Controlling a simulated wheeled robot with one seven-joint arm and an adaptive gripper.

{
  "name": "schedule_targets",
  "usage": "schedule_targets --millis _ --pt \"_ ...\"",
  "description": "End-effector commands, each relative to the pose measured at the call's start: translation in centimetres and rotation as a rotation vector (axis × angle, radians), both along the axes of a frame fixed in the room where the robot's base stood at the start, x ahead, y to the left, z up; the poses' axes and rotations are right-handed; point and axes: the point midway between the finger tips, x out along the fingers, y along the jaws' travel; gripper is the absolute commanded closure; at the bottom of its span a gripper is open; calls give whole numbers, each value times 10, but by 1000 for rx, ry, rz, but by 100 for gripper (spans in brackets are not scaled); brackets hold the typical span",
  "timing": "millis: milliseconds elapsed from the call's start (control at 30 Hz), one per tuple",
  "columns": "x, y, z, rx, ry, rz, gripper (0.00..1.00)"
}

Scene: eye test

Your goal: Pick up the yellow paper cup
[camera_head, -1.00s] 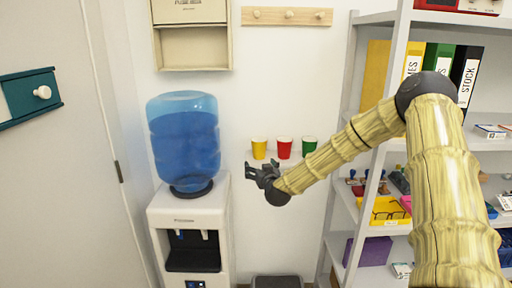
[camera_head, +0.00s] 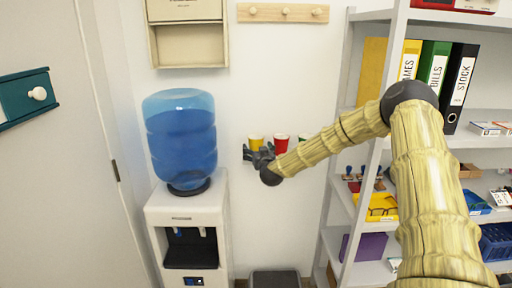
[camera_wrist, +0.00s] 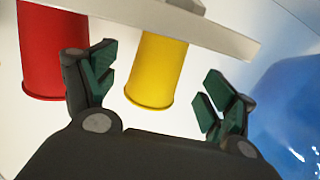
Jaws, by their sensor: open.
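The yellow paper cup (camera_head: 255,142) stands on a small wall shelf at the left end of a row of cups. My gripper (camera_head: 259,154) is open just in front of and below it, hiding its lower part. In the wrist view, the yellow cup (camera_wrist: 158,70) shows upside down between the two spread fingers of my gripper (camera_wrist: 160,95), a little beyond the tips. No finger clearly touches it.
The red cup (camera_head: 281,144) stands close to the right of the yellow one; in the wrist view it (camera_wrist: 52,55) lies behind the left finger. Shelving (camera_head: 345,190) is right.

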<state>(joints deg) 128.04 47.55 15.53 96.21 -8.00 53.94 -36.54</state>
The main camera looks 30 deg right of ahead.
Motion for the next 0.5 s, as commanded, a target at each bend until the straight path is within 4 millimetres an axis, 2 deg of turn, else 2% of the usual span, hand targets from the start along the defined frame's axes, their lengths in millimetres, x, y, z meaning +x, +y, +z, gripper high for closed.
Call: schedule_targets --millis 500 --pt "38 -18 -10 0 -1 -1 16"
